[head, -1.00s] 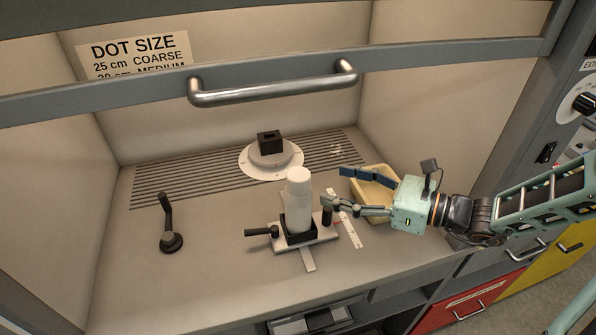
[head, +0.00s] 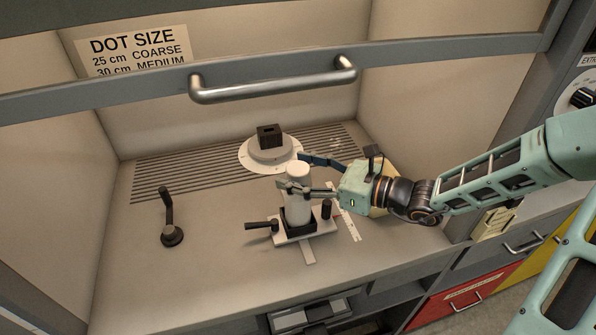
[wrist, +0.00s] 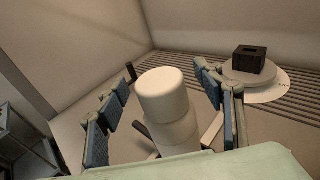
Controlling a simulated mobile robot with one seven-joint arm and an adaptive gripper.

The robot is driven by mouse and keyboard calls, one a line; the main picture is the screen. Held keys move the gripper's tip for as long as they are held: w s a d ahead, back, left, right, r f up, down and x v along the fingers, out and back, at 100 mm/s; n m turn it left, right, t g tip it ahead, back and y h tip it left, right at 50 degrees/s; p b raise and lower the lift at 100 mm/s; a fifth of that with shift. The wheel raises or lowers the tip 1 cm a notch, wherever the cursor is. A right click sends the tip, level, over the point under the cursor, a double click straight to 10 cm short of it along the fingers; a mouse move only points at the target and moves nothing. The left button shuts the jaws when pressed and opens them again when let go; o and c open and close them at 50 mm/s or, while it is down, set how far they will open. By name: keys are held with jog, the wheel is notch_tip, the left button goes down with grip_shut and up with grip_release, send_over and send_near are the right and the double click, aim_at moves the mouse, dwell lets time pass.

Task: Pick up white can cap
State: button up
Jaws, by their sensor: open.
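The white can cap (head: 299,171) is the top part of an upright white can (head: 299,208). The can stands in a black square holder (head: 298,223) on a small fixture. My gripper (head: 293,173) is open around the cap, with one finger on its near side and one on its far side. In the wrist view the cap (wrist: 161,92) stands between the two blue-padded fingers, with a gap on each side. The can's lower part (wrist: 178,135) is partly hidden behind my gripper's body there.
A round white turntable (head: 250,163) with a black block (head: 270,136) stands behind the can. A black crank handle (head: 170,226) stands at left. A sash bar handle (head: 275,84) crosses above. A yellowish tray is mostly hidden behind my gripper. The counter at front left is clear.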

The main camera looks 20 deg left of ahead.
aim_at(300, 169)
jog(key=c, duration=0.9)
jog(key=shift+r, duration=0.1)
jog(key=shift+r, duration=0.35)
jog(key=r, duration=0.3)
jog(key=shift+s+d, duration=0.15)
jog(key=shift+d, duration=0.1)
jog(key=s+d+r+p, duration=0.1)
jog(key=s+d+r, duration=0.8)
jog(key=d, duration=0.1)
jog(key=shift+p, duration=0.4)
jog(key=shift+o, duration=0.6)
jog(key=shift+r, duration=0.1)
